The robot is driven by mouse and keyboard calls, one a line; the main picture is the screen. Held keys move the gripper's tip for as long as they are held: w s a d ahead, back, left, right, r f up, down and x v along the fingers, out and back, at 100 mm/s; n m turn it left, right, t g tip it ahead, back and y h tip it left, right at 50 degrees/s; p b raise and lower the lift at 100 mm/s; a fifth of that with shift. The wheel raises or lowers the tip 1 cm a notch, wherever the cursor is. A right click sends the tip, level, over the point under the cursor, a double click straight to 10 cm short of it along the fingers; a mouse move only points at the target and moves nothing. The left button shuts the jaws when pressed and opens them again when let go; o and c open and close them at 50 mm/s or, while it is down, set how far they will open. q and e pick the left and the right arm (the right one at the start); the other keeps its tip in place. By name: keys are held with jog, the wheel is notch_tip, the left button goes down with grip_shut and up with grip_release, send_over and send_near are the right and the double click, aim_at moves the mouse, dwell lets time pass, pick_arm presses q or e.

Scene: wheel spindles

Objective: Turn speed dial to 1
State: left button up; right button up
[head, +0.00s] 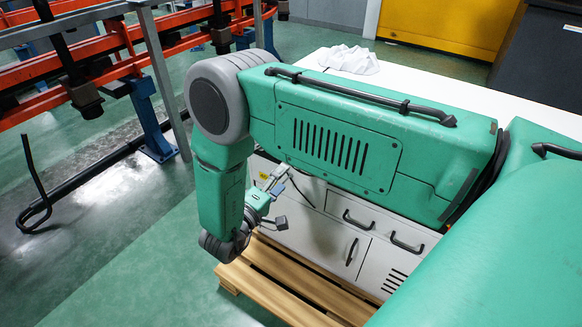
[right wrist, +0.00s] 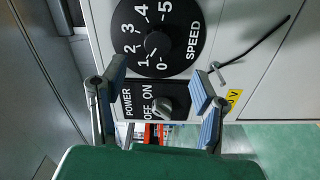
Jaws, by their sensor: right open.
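The speed dial (right wrist: 155,43) is a round black plate marked 0 to 5 with a dark knob at its centre, on a pale panel in the right wrist view. I cannot tell which number the knob points to. My right gripper (right wrist: 158,78) is open, its two blue-padded fingers apart and nothing between them. The fingertips are near the lower part of the dial, one to each side. In the head view my right gripper (head: 277,204) is beside the white cabinet (head: 312,228), and the dial is hidden there. My left gripper is not in view.
A power switch (right wrist: 160,105) marked OFF and ON sits below the dial, between my fingers in the picture. In the head view, a wooden pallet (head: 290,285) lies under the cabinet, and a white cloth (head: 348,60) lies on top.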

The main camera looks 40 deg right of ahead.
jog(key=shift+v, duration=1.65)
jog(key=s+f+n+t+y+p, duration=0.25)
jog(key=s+f+y, duration=0.45)
jog(key=y, duration=0.5)
jog(key=s+a+m+g+y, duration=0.1)
jog(key=s+a+g+y, duration=0.1)
jog(key=s, duration=0.7)
jog(key=s+a+m+g+y+p, duration=0.1)
jog(key=s+g, duration=0.4)
jog(key=s, duration=0.5)
jog(key=shift+s+a+f+m+y, duration=0.2)
jog(key=shift+s+a+m+y, duration=0.3)
jog(key=shift+y, duration=0.7)
